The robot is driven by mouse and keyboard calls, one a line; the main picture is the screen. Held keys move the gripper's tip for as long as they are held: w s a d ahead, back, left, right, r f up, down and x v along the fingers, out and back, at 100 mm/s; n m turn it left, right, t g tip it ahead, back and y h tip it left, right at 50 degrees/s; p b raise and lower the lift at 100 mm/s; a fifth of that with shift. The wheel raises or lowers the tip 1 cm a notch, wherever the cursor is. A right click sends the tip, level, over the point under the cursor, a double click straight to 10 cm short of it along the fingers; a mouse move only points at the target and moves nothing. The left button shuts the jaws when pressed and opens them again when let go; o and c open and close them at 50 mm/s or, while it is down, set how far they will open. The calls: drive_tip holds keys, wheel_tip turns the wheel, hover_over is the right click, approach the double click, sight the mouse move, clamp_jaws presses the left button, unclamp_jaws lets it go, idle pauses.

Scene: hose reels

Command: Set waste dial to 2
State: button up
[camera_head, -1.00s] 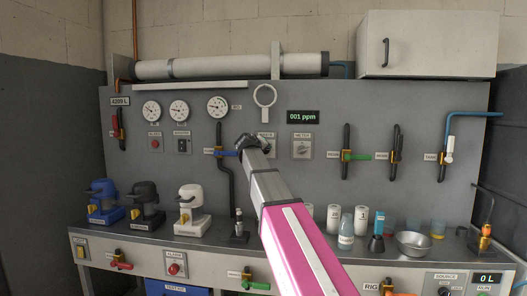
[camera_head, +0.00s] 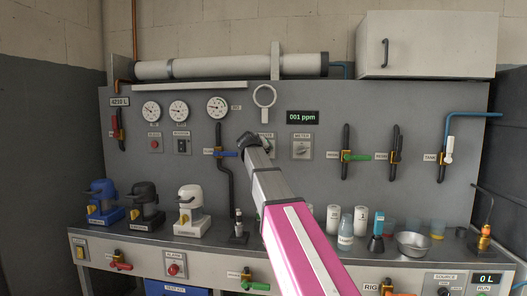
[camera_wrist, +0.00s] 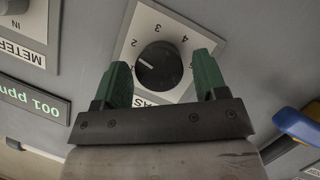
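The waste dial is a round black knob (camera_wrist: 159,66) on a white numbered plate (camera_wrist: 177,17) in the wrist view, where the picture is turned over. The numbers 2, 3 and 4 are readable; part of the plate is hidden by my fingers. A short pale mark on the knob points to the picture's left, a little below the 2. My gripper (camera_wrist: 161,68) is open, its two green fingers on either side of the knob with gaps visible; contact cannot be told. In the head view my gripper (camera_head: 248,142) covers the dial against the grey panel.
The meter dial (camera_head: 301,148) is right of the waste dial. A blue-handled valve (camera_head: 226,154) is close on the left, also at the wrist view's right edge (camera_wrist: 299,127). A ppm display (camera_head: 302,117) sits above. Bottles, cups and a metal bowl (camera_head: 412,243) stand on the bench below.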

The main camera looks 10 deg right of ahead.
drive_tip(key=shift+s, duration=0.1)
drive_tip(key=v, duration=1)
drive_tip(key=shift+s+a+r, duration=0.2)
drive_tip(key=shift+a, duration=0.05)
